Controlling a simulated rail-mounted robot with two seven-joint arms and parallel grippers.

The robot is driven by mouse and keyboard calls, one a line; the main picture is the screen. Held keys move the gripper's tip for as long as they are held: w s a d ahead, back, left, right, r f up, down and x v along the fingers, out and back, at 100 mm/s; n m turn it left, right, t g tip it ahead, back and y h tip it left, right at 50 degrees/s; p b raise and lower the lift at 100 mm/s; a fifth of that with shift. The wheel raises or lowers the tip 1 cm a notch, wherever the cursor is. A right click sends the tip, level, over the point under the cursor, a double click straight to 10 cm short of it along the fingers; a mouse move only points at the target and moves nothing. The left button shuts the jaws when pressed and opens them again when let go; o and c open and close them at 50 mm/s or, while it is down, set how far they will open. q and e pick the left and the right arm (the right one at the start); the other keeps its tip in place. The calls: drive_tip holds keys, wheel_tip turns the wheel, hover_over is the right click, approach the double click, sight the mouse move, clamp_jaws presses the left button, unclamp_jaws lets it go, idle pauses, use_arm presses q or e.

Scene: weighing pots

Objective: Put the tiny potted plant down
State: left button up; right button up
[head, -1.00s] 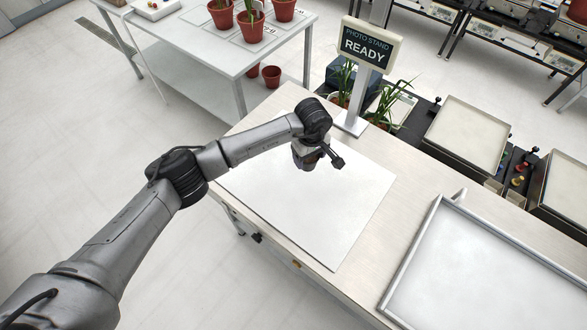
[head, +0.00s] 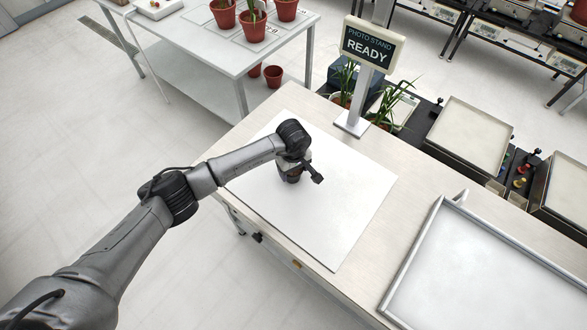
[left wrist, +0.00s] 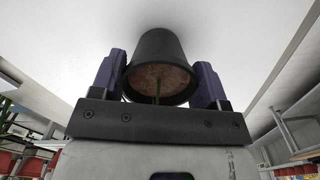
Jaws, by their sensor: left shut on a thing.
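The tiny potted plant, in a small dark pot (left wrist: 160,55), is between the two fingers of my left gripper (left wrist: 160,85) in the left wrist view. Its open top faces the camera, showing brown soil and a thin green stem. The gripper is shut on the pot. I cannot tell whether the pot's base touches the mat. My right gripper is not in view.
A sign reading "PHOTO STAND READY" (head: 371,47) stands behind the mat. A metal-rimmed tray (head: 437,203) lies to the right. Leafy plants (head: 388,105) stand beyond the bench. A white table (head: 225,47) with terracotta pots is at the back left. The mat's right half is clear.

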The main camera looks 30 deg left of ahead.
use_arm(q)
drive_tip(key=shift+r, duration=0.1)
drive_tip(key=shift+a, duration=0.1)
drive_tip(key=o, duration=0.5)
drive_tip(key=shift+f, duration=0.25)
drive_tip(key=o, duration=0.5)
drive_tip(key=shift+c, duration=0.2)
drive_tip(key=shift+r, duration=0.1)
drive_tip(key=shift+r, duration=0.2)
wheel_tip(320, 180, up, 12)
drive_tip(key=shift+f+p, duration=0.1)
drive_tip(key=shift+p, duration=0.5)
